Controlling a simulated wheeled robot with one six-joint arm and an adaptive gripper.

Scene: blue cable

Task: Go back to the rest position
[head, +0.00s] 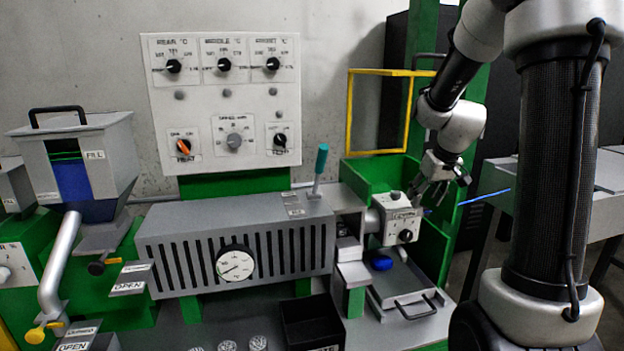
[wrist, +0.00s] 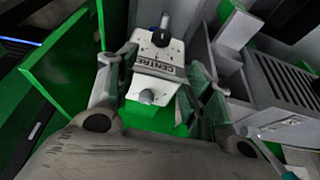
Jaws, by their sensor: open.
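My gripper (head: 440,182) is open and empty at the end of my arm, at the right of the machine in the head view. It hangs just right of a white box with a dark knob (head: 398,220). In the wrist view the two fingers of my gripper (wrist: 155,88) spread apart, and the box, labelled CENTRE (wrist: 152,68), shows between and beyond them. I cannot tell how far the fingertips are from it. A thin blue cable (head: 485,197) runs to the right of my gripper. A blue line also shows at the left edge of the wrist view (wrist: 20,42).
Green panels (head: 430,250) and a yellow frame (head: 378,152) stand close around my gripper. A blue piece (head: 381,262) lies under the box, above a grey tray with a handle (head: 402,288). A slotted grey barrel with a gauge (head: 285,245) and a teal lever (head: 320,165) stand left.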

